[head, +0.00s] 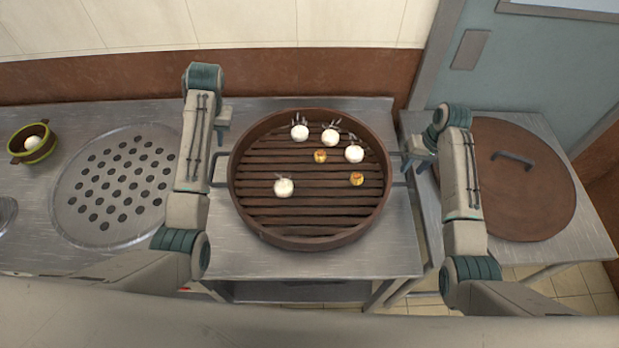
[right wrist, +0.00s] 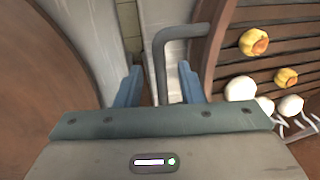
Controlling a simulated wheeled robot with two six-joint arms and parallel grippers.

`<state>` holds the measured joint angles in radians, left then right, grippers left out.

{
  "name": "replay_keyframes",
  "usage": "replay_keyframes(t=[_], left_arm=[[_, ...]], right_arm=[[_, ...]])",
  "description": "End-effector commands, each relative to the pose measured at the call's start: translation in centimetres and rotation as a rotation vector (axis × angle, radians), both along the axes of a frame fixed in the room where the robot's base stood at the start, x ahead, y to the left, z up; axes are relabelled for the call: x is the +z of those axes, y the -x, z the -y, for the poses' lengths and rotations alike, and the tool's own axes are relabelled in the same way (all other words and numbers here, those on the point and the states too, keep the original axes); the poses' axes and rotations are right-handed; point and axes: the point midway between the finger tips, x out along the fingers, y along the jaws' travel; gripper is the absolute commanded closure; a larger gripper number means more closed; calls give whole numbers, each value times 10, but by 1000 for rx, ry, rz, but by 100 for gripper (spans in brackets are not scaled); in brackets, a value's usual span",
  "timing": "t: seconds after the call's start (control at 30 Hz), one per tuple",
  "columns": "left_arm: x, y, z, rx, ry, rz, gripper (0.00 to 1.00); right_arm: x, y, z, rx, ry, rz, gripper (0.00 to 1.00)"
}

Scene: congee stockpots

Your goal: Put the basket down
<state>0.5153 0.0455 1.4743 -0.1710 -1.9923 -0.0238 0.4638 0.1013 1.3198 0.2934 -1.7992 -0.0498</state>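The basket (head: 310,235) is a round brown steamer with a slatted floor, and it appears to rest level on the middle metal table. It holds several white buns and two small yellow pieces. A grey handle (head: 218,172) shows on its left side and another (head: 400,170) on its right. My right gripper (head: 413,163) is at the right handle. In the right wrist view the gripper (right wrist: 159,85) has its fingers apart, with the handle bar (right wrist: 162,60) between them. My left gripper (head: 222,130) is near the left handle; its fingers are too small to read.
A round perforated metal plate (head: 118,185) lies on the counter at left, with a green-rimmed bowl (head: 32,143) beyond it. A large brown lid (head: 530,190) lies on the right table. A wall (head: 260,75) closes the back. Bare tabletop (head: 300,265) shows in front of the basket.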

Motion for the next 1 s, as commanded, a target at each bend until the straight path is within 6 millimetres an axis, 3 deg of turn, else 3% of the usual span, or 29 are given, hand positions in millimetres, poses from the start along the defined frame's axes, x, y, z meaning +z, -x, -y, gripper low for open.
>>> replay_keyframes(t=[0.2,0.4,1.0], left_arm=[[0,0,0,0,0,0,65],[0,0,0,0,0,0,65],[0,0,0,0,0,0,65]], right_arm=[[47,-2,10,-1,1,4,65],[73,-2,15,1,0,2,65],[79,-1,16,0,0,0,65]])
